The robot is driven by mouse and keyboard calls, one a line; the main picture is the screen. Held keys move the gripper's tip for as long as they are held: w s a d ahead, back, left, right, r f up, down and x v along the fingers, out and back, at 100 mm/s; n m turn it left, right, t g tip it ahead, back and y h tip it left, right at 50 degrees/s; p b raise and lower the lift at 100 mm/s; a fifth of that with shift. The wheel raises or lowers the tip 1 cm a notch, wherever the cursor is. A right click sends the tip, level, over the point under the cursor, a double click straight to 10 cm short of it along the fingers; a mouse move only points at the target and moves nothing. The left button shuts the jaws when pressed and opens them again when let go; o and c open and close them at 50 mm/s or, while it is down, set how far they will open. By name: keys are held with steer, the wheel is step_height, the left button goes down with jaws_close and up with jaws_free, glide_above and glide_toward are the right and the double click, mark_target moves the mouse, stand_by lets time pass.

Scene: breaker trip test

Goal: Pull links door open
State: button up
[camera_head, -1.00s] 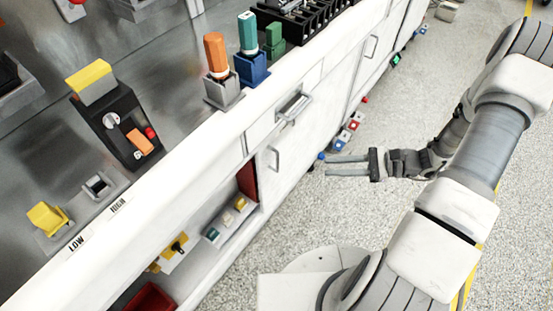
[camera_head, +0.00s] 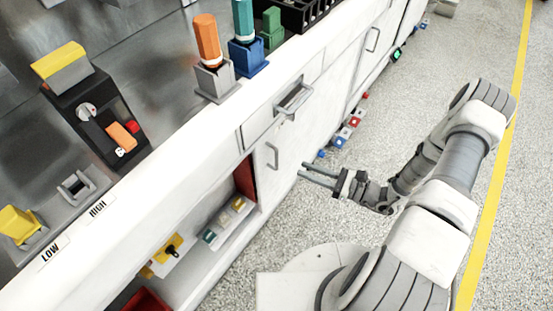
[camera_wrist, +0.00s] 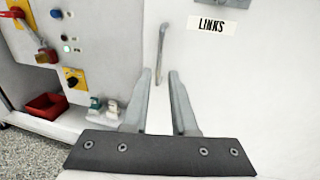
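The links door is a white cabinet door (camera_wrist: 240,85) under the black "LINKS" label (camera_wrist: 211,25) in the wrist view. Its grey vertical bar handle (camera_wrist: 162,42) stands just beyond my fingertips, roughly in line with the gap between them. In the head view the handle (camera_head: 272,156) is on the white cabinet front, left of my gripper (camera_head: 303,171). My gripper (camera_wrist: 161,74) is open and empty, with its two fingers apart and pointing at the door. A gap shows between the fingertips and the handle in the head view. The door looks shut.
Left of the door is an open bay with a red bin (camera_wrist: 46,105) and a panel of switches (camera_wrist: 75,45). A drawer with a handle (camera_head: 293,99) is above the door. Small coloured blocks (camera_head: 345,131) lie on the floor along the cabinet. The speckled floor to the right is mostly clear.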

mark_target(277, 159)
steer(key=b+x, duration=0.1)
steer(key=x, duration=0.9)
steer(key=shift+a, duration=0.1)
jaws_close()
stand_by(1.1)
